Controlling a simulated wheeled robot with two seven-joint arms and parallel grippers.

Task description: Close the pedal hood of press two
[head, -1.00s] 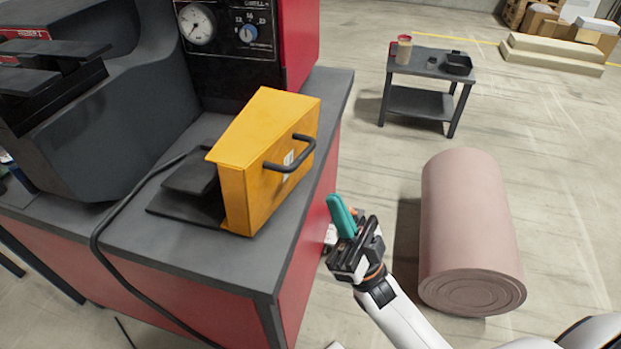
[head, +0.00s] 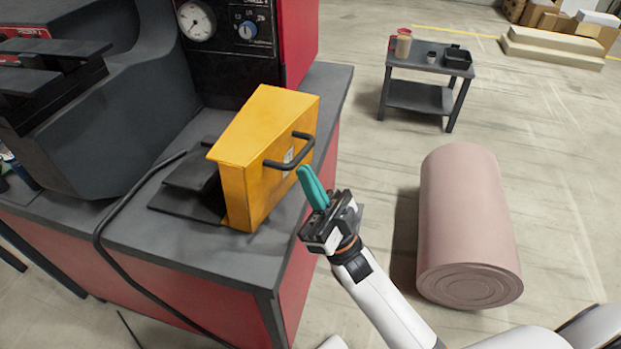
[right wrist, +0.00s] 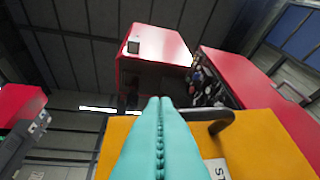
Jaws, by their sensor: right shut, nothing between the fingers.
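The yellow pedal hood (head: 262,150) stands tipped up on the grey bench top, with a black handle (head: 290,152) on its right face. The dark pedal (head: 192,178) shows uncovered to the left of the hood. My right gripper (head: 308,180) has teal fingers, shut and empty, just below and right of the handle, apparently apart from it. In the right wrist view the shut fingertips (right wrist: 160,100) point up in front of the yellow hood (right wrist: 262,140), with the handle (right wrist: 212,122) just right of them. My left gripper is not in view.
A black cable (head: 120,205) runs along the bench left of the pedal. The dark press body (head: 110,110) stands behind.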

